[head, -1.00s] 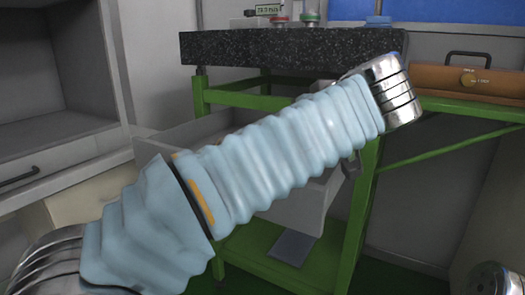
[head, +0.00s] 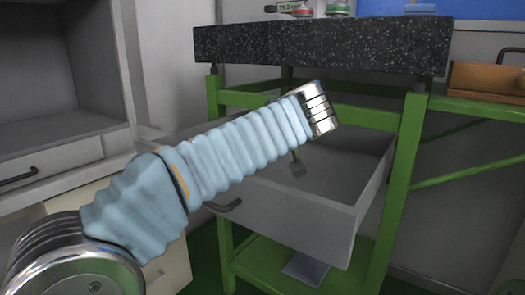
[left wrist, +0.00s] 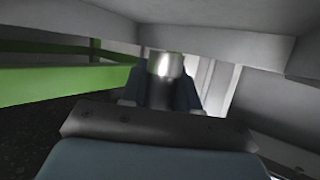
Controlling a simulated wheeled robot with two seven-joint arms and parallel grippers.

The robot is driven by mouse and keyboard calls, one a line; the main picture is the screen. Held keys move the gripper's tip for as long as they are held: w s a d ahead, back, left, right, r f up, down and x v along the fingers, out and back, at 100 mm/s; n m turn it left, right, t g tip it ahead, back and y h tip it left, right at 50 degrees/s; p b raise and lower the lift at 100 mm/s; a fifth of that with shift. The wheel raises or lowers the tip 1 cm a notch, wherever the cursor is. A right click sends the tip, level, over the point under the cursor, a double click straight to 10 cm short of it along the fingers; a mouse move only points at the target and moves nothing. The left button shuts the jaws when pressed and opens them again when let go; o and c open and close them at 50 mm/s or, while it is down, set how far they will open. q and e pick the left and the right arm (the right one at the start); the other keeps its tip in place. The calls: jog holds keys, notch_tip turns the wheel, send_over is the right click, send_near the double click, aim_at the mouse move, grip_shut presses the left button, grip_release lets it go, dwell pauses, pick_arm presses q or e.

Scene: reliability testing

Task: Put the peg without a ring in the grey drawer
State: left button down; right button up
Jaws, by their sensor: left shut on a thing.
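The grey drawer (head: 290,222) stands pulled out under the dark speckled worktop, with its dark handle on the front. My left arm reaches across it from the left, and its wrist is above the drawer opening. A small dark part (head: 297,166) shows below the wrist, over the drawer; I cannot tell whether it is a fingertip or the peg. In the left wrist view my left gripper (left wrist: 164,88) is shut on a shiny silvery peg (left wrist: 165,64). No ring shows on its visible part; its far end is hidden. My right gripper is not in view.
The worktop (head: 320,48) overhangs the drawer on a green frame (head: 398,190). Red-based and blue items stand on top. A brown case (head: 487,78) lies on the green bench at right. A grey cabinet (head: 55,110) stands at left. The visible drawer interior looks clear.

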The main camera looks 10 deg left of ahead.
pick_arm(q)
jog(key=shift+w+a+f+b, duration=0.15)
jog(key=shift+f, duration=0.6)
jog(key=shift+w+a+f+b, duration=0.1)
jog(key=shift+a+f+b, duration=0.05)
jog(key=shift+f, duration=0.55)
jog(key=shift+w+a+f+b, duration=0.15)
jog(key=shift+f, duration=0.6)
jog(key=shift+f+b, duration=0.6)
jog(key=shift+b, duration=0.25)
jog(key=c, duration=0.8)
grip_release()
jog(key=shift+f, duration=0.15)
jog(key=shift+d, duration=0.1)
